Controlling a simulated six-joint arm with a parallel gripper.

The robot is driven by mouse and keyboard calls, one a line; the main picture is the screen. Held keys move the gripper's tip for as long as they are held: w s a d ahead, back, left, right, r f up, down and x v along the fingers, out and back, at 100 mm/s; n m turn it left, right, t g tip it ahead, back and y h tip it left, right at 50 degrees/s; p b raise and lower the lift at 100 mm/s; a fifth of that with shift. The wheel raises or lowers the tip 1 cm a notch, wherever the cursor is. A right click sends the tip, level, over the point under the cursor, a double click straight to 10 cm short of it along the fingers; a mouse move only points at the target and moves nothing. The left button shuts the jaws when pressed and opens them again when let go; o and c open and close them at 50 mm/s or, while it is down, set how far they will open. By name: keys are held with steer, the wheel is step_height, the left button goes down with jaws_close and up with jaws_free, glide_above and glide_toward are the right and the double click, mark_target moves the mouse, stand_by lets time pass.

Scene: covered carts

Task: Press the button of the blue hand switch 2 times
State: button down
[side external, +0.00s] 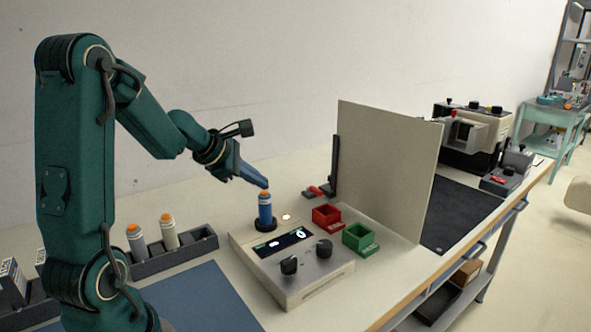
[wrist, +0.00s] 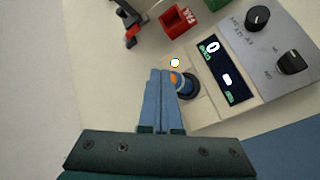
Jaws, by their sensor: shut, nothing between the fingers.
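The blue hand switch (side external: 265,208) stands upright in a dark round socket on the beige control box (side external: 318,275). Its orange button is on top. My gripper (side external: 266,186) is shut and empty, with its blue fingertips right at the button from above. In the wrist view my gripper (wrist: 161,74) covers part of the blue hand switch (wrist: 190,82), and a sliver of the orange button shows beside the fingertips. I cannot tell whether the fingertips touch the button or press it down. A white lamp (wrist: 175,62) beside the switch is lit. The box's display (side external: 283,243) shows bright marks.
A red bin (side external: 326,217) and a green bin (side external: 358,238) sit right of the box, before an upright beige panel (side external: 385,170).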

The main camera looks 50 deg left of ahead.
steer(key=shift+f, duration=0.4)
stand_by(0.4)
steer(key=shift+r, duration=0.85)
steer(key=shift+r, duration=2.5)
stand_by(0.7)
step_height(320, 180, up, 4)
steer(key=shift+f, duration=0.1)
